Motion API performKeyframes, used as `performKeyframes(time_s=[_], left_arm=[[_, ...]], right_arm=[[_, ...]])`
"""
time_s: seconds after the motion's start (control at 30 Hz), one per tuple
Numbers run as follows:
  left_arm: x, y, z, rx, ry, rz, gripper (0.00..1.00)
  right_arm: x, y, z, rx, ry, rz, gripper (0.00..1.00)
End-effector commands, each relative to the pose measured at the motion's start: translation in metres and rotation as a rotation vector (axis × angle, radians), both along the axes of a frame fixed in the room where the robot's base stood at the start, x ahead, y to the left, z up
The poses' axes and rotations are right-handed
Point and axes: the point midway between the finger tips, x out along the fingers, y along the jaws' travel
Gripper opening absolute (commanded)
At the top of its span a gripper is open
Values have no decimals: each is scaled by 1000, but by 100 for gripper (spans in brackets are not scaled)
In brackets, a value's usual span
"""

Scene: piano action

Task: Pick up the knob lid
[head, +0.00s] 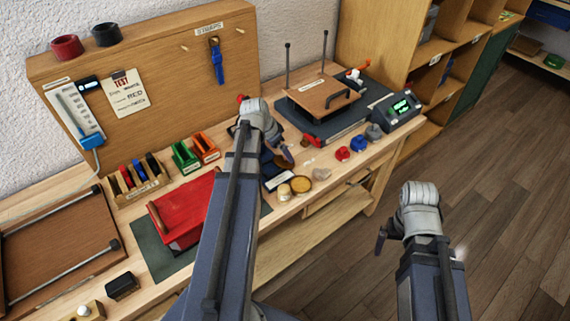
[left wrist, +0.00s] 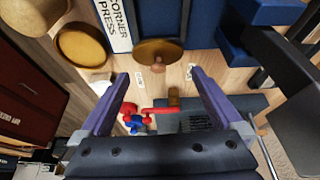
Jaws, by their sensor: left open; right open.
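The knob lid, a brown round disc with a small knob, shows in the left wrist view (left wrist: 158,50) just beyond and between my open fingertips. In the head view the lid (head: 284,162) is partly hidden by my left gripper (head: 285,152). My left gripper is open and points down at the bench beside it; its fingers also show in the left wrist view (left wrist: 158,75), with nothing between them. Whether they touch the knob I cannot tell. My right gripper (head: 383,238) is open and empty, over the floor to the right of the bench.
A golden round piece (head: 301,184) and a cream piece (head: 284,192) stand close by, near a white "CORNER PRESS" label (left wrist: 112,24). Red (head: 342,153) and blue (head: 358,143) knobs sit farther right. A red box (head: 185,210) lies left of my arm.

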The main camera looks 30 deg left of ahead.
Motion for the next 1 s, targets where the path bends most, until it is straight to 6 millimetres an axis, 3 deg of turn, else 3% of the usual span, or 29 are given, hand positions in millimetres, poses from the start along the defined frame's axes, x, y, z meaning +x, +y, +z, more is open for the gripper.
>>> performKeyframes(time_s=[0.17,0.5,0.8,1.0], left_arm=[[2,-1,-7,0,0,-1,100],[17,-8,-46,1,1,-3,100],[18,-9,-47,1,1,-1,100],[18,-9,-47,1,1,-2,79]], right_arm=[[0,0,-7,0,0,0,100],[0,0,-46,0,0,0,100],[0,0,-46,0,0,0,100],[0,0,-46,0,0,0,100]])
